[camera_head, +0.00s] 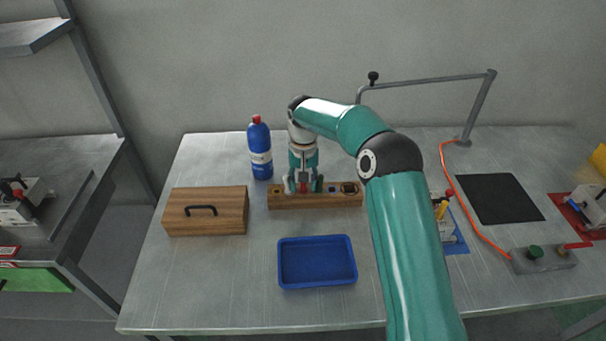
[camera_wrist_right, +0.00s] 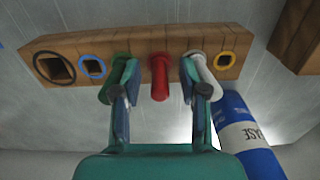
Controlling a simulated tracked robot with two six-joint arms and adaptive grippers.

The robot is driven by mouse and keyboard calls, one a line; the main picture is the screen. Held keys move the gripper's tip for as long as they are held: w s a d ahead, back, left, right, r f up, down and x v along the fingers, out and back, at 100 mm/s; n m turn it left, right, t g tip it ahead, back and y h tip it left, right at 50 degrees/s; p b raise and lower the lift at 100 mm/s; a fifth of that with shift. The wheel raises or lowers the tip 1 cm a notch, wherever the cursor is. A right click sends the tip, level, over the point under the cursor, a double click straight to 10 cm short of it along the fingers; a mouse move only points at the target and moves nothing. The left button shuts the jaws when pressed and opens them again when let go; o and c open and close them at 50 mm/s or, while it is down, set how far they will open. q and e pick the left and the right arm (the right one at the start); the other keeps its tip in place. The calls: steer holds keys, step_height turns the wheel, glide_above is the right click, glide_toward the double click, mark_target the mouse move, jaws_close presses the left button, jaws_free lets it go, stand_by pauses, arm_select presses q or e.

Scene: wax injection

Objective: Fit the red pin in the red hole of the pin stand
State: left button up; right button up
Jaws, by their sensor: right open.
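The wooden pin stand (camera_head: 330,202) lies on the table, and it also shows across the top of the right wrist view (camera_wrist_right: 135,62). The red pin (camera_wrist_right: 159,78) stands in the stand between a green pin (camera_wrist_right: 103,93) and a white pin (camera_wrist_right: 207,75). A red collar encircles its base; I cannot see the hole beneath. My right gripper (camera_wrist_right: 160,90) is open, its fingers on either side of the red pin with a gap to each. Its fingers partly cover the green and white pins. In the head view the gripper (camera_head: 303,187) is over the stand's left half. My left gripper is out of view.
A blue bottle (camera_head: 259,150) stands behind the stand, close to my right gripper. A wooden box (camera_head: 206,211) is at left, a blue tray (camera_head: 317,283) in front. At right are a black mat (camera_head: 497,198) and an orange cable (camera_head: 463,205).

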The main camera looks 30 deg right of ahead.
step_height(320, 180, up, 12)
steer(key=shift+f, duration=0.1)
stand_by(0.4)
stand_by(0.4)
